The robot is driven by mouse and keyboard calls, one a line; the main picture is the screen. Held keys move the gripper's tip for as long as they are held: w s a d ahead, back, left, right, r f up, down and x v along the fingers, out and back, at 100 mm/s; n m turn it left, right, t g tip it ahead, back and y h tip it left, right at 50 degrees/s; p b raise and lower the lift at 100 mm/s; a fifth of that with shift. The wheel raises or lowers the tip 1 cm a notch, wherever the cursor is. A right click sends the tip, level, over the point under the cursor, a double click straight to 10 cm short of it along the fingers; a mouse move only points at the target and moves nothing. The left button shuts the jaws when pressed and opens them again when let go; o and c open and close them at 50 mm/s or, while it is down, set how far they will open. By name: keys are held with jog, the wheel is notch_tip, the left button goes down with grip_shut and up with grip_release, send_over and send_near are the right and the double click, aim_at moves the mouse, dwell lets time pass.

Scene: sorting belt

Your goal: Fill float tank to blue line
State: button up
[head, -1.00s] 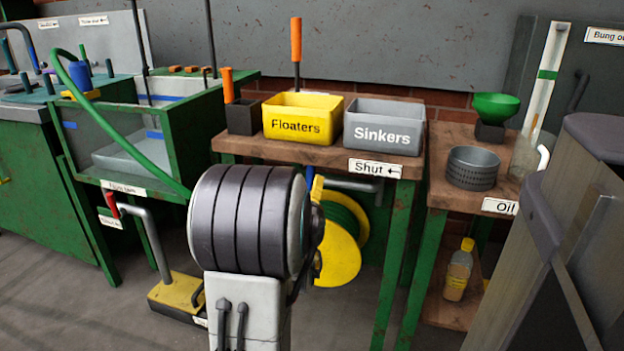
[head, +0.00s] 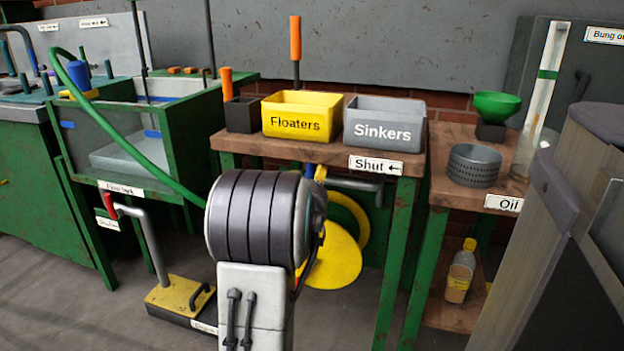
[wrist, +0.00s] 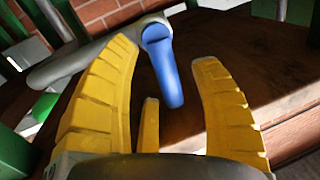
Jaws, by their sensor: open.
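The float tank (head: 130,160) is a clear-sided tank in a green frame at the left of the head view. A short blue line (head: 152,134) marks it. A green hose (head: 130,150) arches over into it. I cannot make out a water level. In the wrist view a blue lever handle (wrist: 166,75) hangs from a grey pipe (wrist: 85,60). My gripper (wrist: 165,58) is open, its yellow fingers on either side of the lever and apart from it. In the head view my arm mostly hides the gripper.
A "Shut" sign with a left arrow (head: 376,165) is on the bench edge, under the yellow Floaters bin (head: 300,120) and grey Sinkers bin (head: 384,128). A yellow hose reel (head: 335,258) is below. A red-handled pump (head: 175,295) stands on the floor left.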

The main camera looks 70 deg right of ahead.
jog(key=shift+d, duration=0.25)
jog(key=shift+c, duration=0.5)
grip_shut()
